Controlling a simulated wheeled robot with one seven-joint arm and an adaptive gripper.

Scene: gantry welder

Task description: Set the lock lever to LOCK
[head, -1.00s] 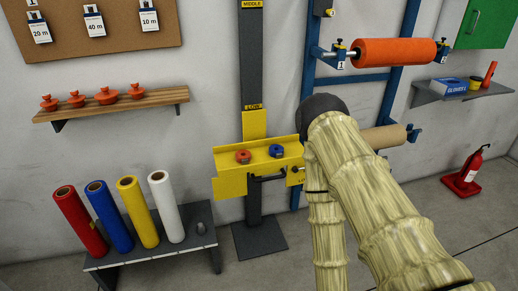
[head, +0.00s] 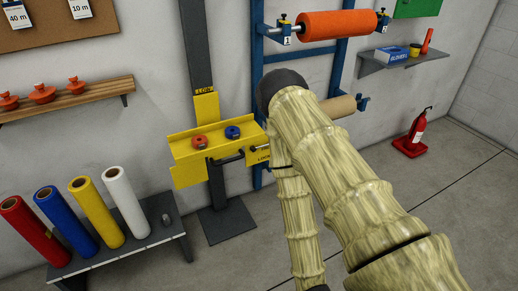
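The yellow carriage (head: 186,152) sits on the dark vertical mast (head: 198,55), just below the LOW mark. A dark lever (head: 229,159) sticks out roughly level from the carriage's front, below its tray. A yellow label (head: 262,156) right of the lever is partly covered by my arm; only its first letters show, so I cannot read it in full. Which setting the lever is in, I cannot tell. My arm crosses the view right of the carriage and bends down toward the bottom edge. My gripper is not in view.
A red knob (head: 200,142) and a blue knob (head: 232,132) sit on the carriage. A low grey bench (head: 150,238) with several coloured rolls stands at left. A blue rack (head: 257,70) with an orange roll (head: 333,25) stands behind my arm.

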